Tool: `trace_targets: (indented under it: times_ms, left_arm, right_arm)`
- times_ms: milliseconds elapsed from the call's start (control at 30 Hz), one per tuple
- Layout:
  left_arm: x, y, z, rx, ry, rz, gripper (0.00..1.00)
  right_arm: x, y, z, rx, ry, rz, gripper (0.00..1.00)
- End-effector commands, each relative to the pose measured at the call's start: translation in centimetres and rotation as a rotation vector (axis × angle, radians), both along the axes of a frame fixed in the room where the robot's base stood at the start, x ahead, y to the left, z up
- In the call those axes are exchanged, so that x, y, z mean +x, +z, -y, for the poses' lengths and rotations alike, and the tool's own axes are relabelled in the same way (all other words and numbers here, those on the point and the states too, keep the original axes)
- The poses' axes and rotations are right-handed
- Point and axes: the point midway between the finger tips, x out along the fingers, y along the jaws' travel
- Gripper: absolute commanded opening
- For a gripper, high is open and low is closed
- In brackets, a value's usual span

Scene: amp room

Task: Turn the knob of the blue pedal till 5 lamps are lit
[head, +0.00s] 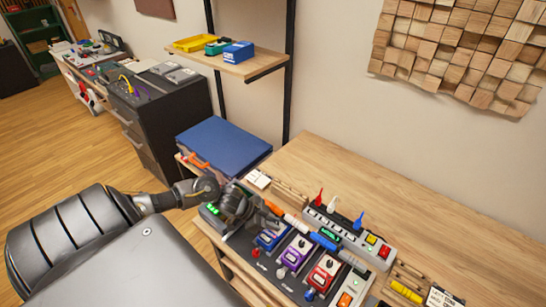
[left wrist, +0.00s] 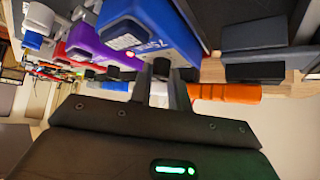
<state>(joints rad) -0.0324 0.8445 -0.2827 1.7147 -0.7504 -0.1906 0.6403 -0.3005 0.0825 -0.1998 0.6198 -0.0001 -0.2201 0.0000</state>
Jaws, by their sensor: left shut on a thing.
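The blue pedal (head: 269,240) stands at the left end of the pedal row on the wooden bench, partly hidden by my left gripper (head: 264,219). In the left wrist view the blue pedal (left wrist: 165,28) fills the upper middle, with white lettering on its side. My left gripper (left wrist: 162,95) is shut on the pedal's small dark knob (left wrist: 161,67), which shows between the fingertips. No lamps of the blue pedal can be made out in either view. My right gripper is not in view.
A purple pedal (head: 294,254) and a red pedal (head: 324,274) stand close to the right. Behind them are orange and blue cylinders and a grey strip (head: 345,236) with colored switches. A blue case (head: 222,143) lies beyond. The bench's back right is clear.

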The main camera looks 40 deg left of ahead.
Motion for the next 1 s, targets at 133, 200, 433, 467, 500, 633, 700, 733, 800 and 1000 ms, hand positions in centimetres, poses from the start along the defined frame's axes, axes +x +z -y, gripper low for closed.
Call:
trace_targets:
  times_ms: [133,200,433,467,500,633,700,733,800,1000]
  left_arm:
    - [0.4,-0.2,-0.3,0.003,-0.125,0.004,0.0]
    - [0.4,-0.2,-0.3,0.003,-0.178,0.005,0.0]
    - [0.5,-0.2,-0.3,0.001,-0.319,0.003,0.0]
    - [0.5,-0.2,-0.3,0.003,-0.332,0.003,0.0]
    - [0.6,-0.2,-0.3,0.002,-0.349,0.004,0.0]
    - [0.5,-0.1,-0.3,0.001,-0.39,0.004,0.0]
    - [0.5,-0.1,-0.3,0.002,-0.406,0.002,0.0]
    - [0.5,-0.1,-0.3,0.002,-0.41,0.002,0.0]
    - [0.5,-0.1,-0.3,0.001,-0.418,0.002,0.0]
    - [0.5,0.0,-0.2,0.001,-0.424,0.001,0.0]
  right_arm:
    - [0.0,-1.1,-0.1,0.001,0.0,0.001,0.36]
    - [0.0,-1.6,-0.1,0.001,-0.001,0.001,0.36]
    - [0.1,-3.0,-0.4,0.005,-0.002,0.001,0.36]
    - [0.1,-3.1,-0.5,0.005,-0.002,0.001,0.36]
    - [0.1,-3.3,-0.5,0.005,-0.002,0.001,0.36]
    - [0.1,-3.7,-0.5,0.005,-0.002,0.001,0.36]
    - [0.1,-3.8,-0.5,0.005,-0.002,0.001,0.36]
    - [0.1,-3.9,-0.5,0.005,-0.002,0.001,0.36]
    - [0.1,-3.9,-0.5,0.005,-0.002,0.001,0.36]
    - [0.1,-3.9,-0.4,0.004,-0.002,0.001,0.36]
